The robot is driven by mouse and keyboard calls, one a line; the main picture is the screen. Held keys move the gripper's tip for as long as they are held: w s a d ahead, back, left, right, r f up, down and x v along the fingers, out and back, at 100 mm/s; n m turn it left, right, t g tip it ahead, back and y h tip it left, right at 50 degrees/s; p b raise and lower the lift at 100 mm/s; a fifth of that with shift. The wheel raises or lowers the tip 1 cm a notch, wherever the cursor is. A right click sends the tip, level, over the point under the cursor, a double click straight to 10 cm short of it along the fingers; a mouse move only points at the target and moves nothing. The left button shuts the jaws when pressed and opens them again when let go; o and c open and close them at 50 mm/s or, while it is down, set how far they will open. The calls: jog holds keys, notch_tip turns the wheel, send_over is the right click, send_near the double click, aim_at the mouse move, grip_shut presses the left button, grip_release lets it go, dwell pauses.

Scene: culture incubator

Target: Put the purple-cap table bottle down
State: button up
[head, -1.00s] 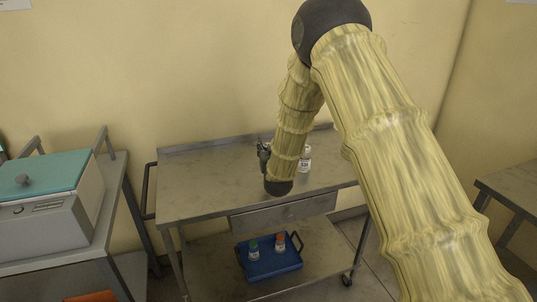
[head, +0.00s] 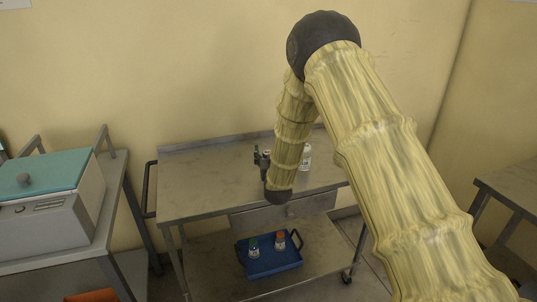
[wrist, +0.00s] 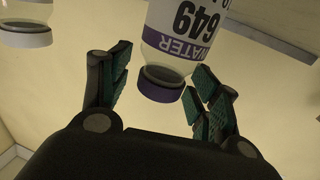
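The purple-cap bottle (wrist: 182,38), with a label reading WATER 649, shows in the wrist view between my fingers. Its purple cap (wrist: 161,83) points toward the palm. My gripper (wrist: 162,66) is open, with a clear gap between the left finger and the bottle. The right finger overlaps the bottle's edge in the picture; I cannot tell if it touches. In the head view my gripper (head: 262,157) is over the cart's top (head: 205,185), and it and my arm mostly hide the bottle.
A white-capped bottle (head: 306,157) stands on the cart to the right of my gripper; it also shows in the wrist view (wrist: 26,28). A blue tray (head: 272,266) with two small bottles is on the lower shelf. The cart top's left part is clear.

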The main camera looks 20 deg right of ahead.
jog(key=shift+r, duration=0.15)
jog(key=shift+s, duration=0.3)
jog(key=s+a+b, duration=0.1)
jog(key=s+a, duration=0.1)
jog(key=s, duration=0.9)
jog(key=shift+s, duration=0.15)
